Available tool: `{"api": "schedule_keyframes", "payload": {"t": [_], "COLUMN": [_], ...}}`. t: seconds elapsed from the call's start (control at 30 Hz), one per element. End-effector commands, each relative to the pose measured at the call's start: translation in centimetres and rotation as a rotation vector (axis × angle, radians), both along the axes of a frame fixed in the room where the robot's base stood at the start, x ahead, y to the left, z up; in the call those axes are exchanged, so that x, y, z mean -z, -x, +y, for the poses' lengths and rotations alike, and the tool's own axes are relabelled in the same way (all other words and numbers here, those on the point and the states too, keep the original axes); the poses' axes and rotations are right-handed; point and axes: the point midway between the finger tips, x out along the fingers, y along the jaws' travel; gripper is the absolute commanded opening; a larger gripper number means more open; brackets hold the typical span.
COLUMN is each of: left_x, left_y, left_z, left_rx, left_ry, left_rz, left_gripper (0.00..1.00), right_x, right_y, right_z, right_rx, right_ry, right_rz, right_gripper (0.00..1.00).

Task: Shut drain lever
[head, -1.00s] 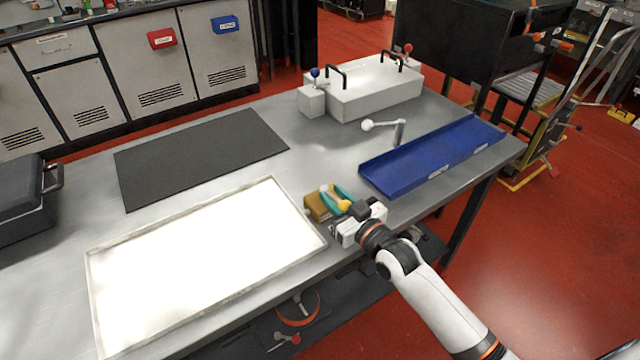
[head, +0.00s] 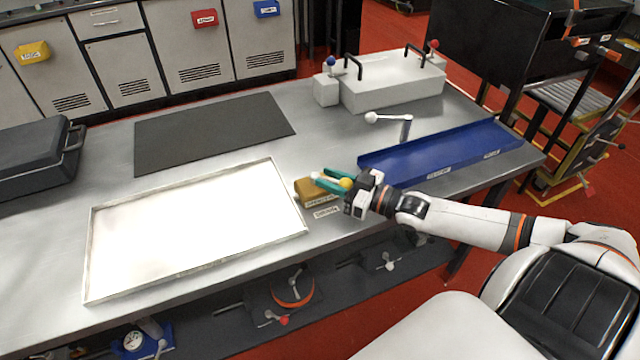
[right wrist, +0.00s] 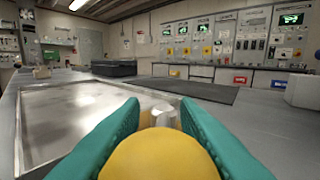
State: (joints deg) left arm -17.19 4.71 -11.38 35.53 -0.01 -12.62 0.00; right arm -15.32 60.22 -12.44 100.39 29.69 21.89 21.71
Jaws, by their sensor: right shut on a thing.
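A brown-yellow block (head: 306,191) sits near the table's front edge, with small labels beside it. At it is a lever with a yellow ball knob (head: 346,183) and a pale stem end (head: 315,175). My right gripper (head: 333,181), with teal fingers, reaches in from the right and is shut on the yellow knob. In the right wrist view the yellow knob (right wrist: 160,158) fills the space between the fingers, with the pale stem (right wrist: 164,114) behind it. The lever's joint with the block is partly hidden. My left gripper is not in view.
A white-topped framed tray (head: 200,228) lies left of the block. A blue tray (head: 440,157) and a white-knobbed lever (head: 390,118) are to the right. A grey box with black handles (head: 395,88) stands behind. A dark mat (head: 215,132) lies at the back left.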

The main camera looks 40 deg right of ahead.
Motion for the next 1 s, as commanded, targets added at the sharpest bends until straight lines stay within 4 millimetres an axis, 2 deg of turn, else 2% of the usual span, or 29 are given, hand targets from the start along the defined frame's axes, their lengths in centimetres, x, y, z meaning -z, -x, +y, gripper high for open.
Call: {"api": "schedule_keyframes", "payload": {"t": [0.43, 0.47, 0.57, 0.87, 1.0], "left_x": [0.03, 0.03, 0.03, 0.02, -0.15], "left_y": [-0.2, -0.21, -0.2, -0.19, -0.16], "left_z": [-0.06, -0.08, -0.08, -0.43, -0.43], "left_rx": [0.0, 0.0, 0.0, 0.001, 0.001], "left_ry": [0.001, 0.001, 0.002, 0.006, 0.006], "left_rz": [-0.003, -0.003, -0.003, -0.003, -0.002], "left_gripper": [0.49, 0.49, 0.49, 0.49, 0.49], "right_x": [-0.36, -0.37, -0.31, -0.15, -0.07], "right_y": [-0.19, -0.2, -0.17, 0.0, 0.75], "right_z": [-0.69, -0.71, -0.67, -0.53, -0.86], "right_rx": [0.002, 0.002, 0.001, -0.001, -0.001], "right_ry": [0.003, 0.003, 0.003, 0.001, 0.001], "right_rz": [-0.006, -0.006, -0.006, -0.003, 0.001], "right_gripper": [0.0, 0.3, 0.46, 0.48, 0.48]}}
